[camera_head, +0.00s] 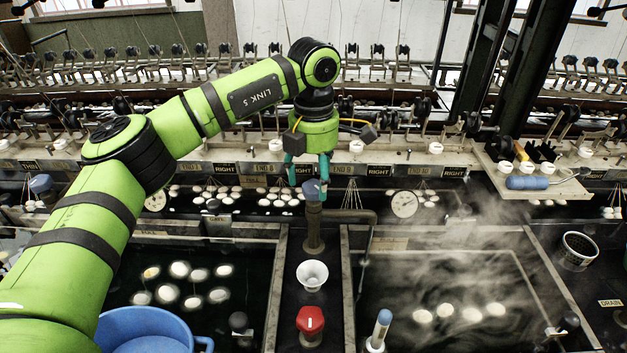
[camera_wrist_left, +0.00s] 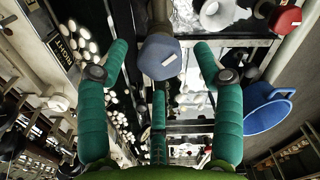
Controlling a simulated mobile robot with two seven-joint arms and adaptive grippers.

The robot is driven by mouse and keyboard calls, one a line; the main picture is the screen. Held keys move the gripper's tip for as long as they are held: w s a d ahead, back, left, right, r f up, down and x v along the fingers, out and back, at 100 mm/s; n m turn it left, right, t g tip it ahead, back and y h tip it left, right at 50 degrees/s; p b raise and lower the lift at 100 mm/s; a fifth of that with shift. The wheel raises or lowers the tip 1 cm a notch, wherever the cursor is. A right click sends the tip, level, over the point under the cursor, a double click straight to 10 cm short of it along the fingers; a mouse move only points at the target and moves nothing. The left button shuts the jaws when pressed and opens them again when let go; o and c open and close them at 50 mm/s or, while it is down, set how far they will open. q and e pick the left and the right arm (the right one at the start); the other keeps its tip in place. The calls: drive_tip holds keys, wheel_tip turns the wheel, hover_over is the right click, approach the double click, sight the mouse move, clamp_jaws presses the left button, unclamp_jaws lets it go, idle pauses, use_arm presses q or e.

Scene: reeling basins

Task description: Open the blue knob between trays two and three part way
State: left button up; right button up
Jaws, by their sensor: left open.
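The blue knob (camera_head: 312,190) tops an upright pipe on the strip between two dark water trays, the left tray (camera_head: 278,290) and the right tray (camera_head: 346,290). My left gripper (camera_head: 307,183) is open, pointing down over the knob. In the left wrist view the blue knob (camera_wrist_left: 160,57) shows between the spread teal fingers of the gripper (camera_wrist_left: 160,52), with visible gaps at both sides. A pale mark shows on its face. How far the knob is turned cannot be told. My right gripper is not in view.
On the same strip stand a white bowl (camera_head: 312,274) and a red knob (camera_head: 310,321). Another blue knob (camera_head: 41,186) is at the far left. A blue basin (camera_head: 143,319) stands at the front left. Steam drifts over the right tray. A machine ledge (camera_head: 415,153) runs behind.

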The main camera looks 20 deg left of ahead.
sight(314, 185)
use_arm(q)
wheel_tip(314, 185, up, 11)
drive_tip(key=shift+f, duration=0.15)
